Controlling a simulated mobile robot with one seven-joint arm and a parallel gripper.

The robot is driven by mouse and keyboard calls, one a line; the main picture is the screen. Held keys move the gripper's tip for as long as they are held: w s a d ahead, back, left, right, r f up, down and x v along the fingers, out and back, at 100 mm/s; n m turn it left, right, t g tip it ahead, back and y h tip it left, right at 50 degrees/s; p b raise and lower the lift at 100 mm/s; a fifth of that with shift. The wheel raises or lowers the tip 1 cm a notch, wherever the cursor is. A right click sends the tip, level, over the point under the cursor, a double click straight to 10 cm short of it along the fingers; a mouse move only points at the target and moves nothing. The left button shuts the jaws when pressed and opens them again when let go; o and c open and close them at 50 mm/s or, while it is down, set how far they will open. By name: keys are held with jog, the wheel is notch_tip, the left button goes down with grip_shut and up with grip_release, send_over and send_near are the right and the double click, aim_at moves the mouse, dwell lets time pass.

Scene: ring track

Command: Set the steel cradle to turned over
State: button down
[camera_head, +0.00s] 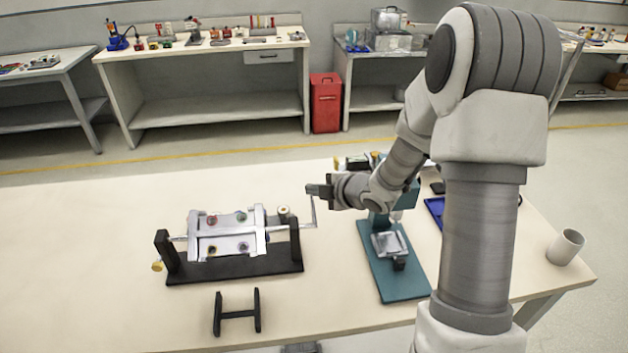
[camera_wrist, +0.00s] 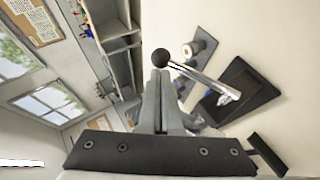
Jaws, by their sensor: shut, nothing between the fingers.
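The steel cradle (camera_head: 228,233) is a pale metal plate with two cross bars and several small coloured round parts on its face. It hangs between the posts of a black stand (camera_head: 235,270), its plate roughly level. A thin crank (camera_head: 313,212) stands up at its right end. My gripper (camera_head: 316,190) is shut at the crank's upper end. In the wrist view, the gripper (camera_wrist: 160,80) has its fingers together, with a black ball knob (camera_wrist: 161,57) just beyond the tips. A bright metal rod (camera_wrist: 205,80) runs from the knob; contact is unclear.
A small black H-shaped rest (camera_head: 237,314) lies in front of the stand. A teal-based device (camera_head: 405,283) stands right of the stand, below my arm. A white cup (camera_head: 566,247) is at the right table edge. The table's left side is clear.

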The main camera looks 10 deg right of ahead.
jog(key=w+g+p, duration=0.1)
jog(key=p, duration=0.2)
jog(key=shift+m+p, duration=0.3)
jog(key=shift+w+f+g+p, duration=0.2)
jog(key=shift+f+g+p, duration=0.2)
jog(key=shift+g+p, duration=0.25)
jog(key=shift+w+f, duration=0.25)
jog(key=shift+f, duration=0.25)
jog(key=shift+w+f, duration=0.2)
jog(key=shift+f, duration=0.25)
jog(key=shift+w+f, duration=0.1)
jog(key=shift+f, duration=0.05)
